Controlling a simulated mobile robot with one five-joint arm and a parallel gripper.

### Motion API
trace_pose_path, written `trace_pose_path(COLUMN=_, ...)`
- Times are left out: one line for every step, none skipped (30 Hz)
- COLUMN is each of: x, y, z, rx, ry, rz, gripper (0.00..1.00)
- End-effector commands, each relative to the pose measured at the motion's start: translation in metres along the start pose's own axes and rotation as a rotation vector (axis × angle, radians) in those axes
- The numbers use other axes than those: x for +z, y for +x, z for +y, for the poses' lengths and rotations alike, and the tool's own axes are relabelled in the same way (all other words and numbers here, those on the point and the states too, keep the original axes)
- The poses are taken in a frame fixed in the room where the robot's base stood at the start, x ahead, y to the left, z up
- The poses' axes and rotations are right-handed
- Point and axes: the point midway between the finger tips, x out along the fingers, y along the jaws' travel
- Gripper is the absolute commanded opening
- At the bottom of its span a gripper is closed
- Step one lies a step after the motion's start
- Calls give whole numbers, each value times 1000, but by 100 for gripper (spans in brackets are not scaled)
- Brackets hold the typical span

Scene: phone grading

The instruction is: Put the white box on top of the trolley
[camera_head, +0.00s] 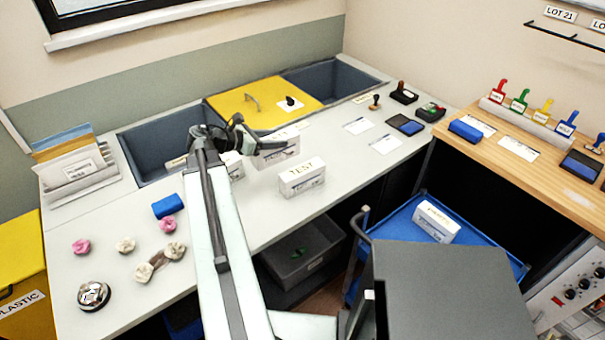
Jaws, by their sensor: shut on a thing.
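My gripper (262,142) is over the back middle of the white counter, shut on a white box (284,155) with dark print. The arm and jaws cover part of this box, and I cannot tell whether it is clear of the counter. A second white box (303,180), marked TEST, stands on the counter just in front and to the right. Another white box (237,168) is mostly hidden behind my arm. The blue trolley (396,227) stands at the lower right, with a white box (437,222) on its top. A dark grey block partly hides the trolley's front.
A yellow lid (240,103) lies between two sunken grey bins at the back. Stamps and an ink pad (406,125) sit at the counter's right. A grey crate (302,253) stands below. A wooden bench (530,165) with coloured stamps is at right.

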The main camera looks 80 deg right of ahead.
Motion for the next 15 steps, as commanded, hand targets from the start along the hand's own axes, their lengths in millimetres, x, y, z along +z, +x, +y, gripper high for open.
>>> trace_pose_path(x=-11, y=1, z=6, rx=29, ry=-12, rz=-2, gripper=0)
trace_pose_path(x=-12, y=-1, z=9, rx=41, ry=-18, rz=-3, gripper=0)
trace_pose_path(x=-12, y=-2, z=11, rx=51, ry=-21, rz=-3, gripper=0)
trace_pose_path(x=-11, y=-2, z=12, rx=53, ry=-23, rz=-3, gripper=0)
trace_pose_path(x=-11, y=-2, z=12, rx=54, ry=-23, rz=-3, gripper=0)
trace_pose_path(x=-12, y=-2, z=12, rx=53, ry=-22, rz=-3, gripper=0)
trace_pose_path(x=-15, y=0, z=12, rx=52, ry=-22, rz=-3, gripper=0)
trace_pose_path(x=-19, y=1, z=12, rx=52, ry=-22, rz=-3, gripper=0)
trace_pose_path(x=-25, y=4, z=12, rx=52, ry=-22, rz=-3, gripper=0)
trace_pose_path(x=-31, y=6, z=12, rx=51, ry=-21, rz=-3, gripper=0)
trace_pose_path(x=-37, y=9, z=12, rx=51, ry=-21, rz=-3, gripper=0)
trace_pose_path(x=-46, y=13, z=12, rx=51, ry=-21, rz=-3, gripper=0)
trace_pose_path(x=-53, y=16, z=12, rx=51, ry=-21, rz=-3, gripper=0)
trace_pose_path(x=-59, y=18, z=11, rx=50, ry=-21, rz=-3, gripper=0)
trace_pose_path(x=-65, y=21, z=11, rx=50, ry=-21, rz=-3, gripper=0)
